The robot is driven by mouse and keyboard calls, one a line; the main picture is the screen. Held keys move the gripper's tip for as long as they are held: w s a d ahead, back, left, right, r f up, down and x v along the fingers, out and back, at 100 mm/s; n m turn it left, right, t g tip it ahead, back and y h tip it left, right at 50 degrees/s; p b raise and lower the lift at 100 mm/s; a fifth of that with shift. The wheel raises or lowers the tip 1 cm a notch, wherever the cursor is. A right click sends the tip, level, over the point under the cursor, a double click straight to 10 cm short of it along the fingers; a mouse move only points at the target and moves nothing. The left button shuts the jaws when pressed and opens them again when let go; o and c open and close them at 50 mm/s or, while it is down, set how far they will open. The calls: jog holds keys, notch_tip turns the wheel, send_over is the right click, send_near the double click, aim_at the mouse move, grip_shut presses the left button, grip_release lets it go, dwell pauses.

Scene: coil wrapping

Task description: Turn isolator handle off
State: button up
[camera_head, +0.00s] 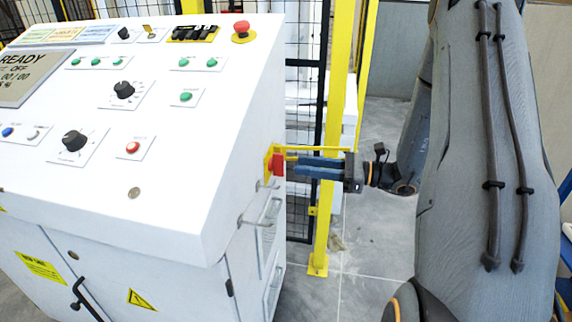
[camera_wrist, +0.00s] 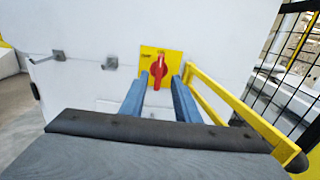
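The red isolator handle (camera_wrist: 158,70) sits on a yellow plate (camera_wrist: 147,55) on the white cabinet's side, and it stands about upright in the wrist view. In the head view the handle (camera_head: 277,163) shows edge-on at the cabinet's right side. My gripper (camera_wrist: 162,82) points at the handle, with its two blue fingers apart, one on each side of the handle's lower part. In the head view my gripper (camera_head: 297,165) is close to the handle from the right. I cannot tell whether the fingers touch the handle.
The white control cabinet (camera_head: 190,150) carries a panel of knobs and buttons. A yellow bar (camera_wrist: 235,105) runs close along the right of my gripper. Metal hooks (camera_wrist: 110,63) stick out left of the plate. A yellow post (camera_head: 335,130) and black mesh fence (camera_head: 301,100) stand behind.

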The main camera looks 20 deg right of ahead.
aim_at(277, 165)
jog(key=x, duration=0.6)
jog(key=shift+p, duration=0.4)
grip_shut()
